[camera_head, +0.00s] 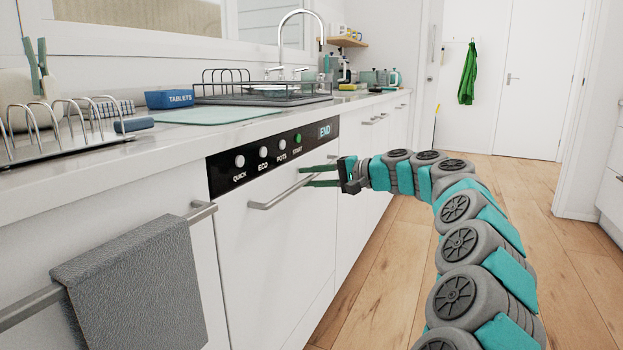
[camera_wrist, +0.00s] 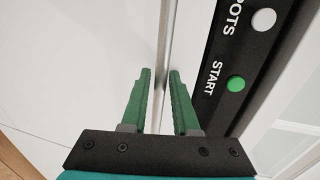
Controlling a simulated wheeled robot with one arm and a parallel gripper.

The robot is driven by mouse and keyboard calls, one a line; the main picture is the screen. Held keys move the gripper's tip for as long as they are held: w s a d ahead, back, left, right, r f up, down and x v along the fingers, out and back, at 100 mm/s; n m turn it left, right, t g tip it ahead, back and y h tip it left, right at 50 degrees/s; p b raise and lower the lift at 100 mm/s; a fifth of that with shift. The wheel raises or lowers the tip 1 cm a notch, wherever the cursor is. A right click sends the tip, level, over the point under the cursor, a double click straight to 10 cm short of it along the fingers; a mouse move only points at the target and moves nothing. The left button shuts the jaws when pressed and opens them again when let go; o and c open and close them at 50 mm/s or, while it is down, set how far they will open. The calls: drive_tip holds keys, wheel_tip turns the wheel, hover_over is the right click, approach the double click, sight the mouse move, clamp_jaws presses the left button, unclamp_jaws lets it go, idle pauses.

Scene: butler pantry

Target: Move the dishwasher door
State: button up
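The dishwasher door (camera_head: 272,240) is a white front panel under a black control strip (camera_head: 275,155) with QUICK, ECO, POTS and START buttons. It looks shut, upright and flush with the cabinet fronts. Its grey bar handle (camera_head: 275,195) runs across the upper part. My gripper (camera_head: 303,176) is at the right end of this handle, with its green fingers apart. In the wrist view, the handle (camera_wrist: 163,45) lines up with the gap of my open gripper (camera_wrist: 160,72). I cannot tell whether the fingertips touch or straddle it. The strip (camera_wrist: 240,70) lies to the right there.
A grey towel (camera_head: 135,285) hangs on a rail left of the dishwasher. The countertop (camera_head: 190,140) above carries a dish rack (camera_head: 262,92), a blue tablets box (camera_head: 170,98) and a toast rack (camera_head: 60,130). The wooden floor (camera_head: 375,270) in front of the door is clear.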

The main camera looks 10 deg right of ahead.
drive_tip(key=shift+c, duration=0.3)
clamp_jaws()
idle(1.1)
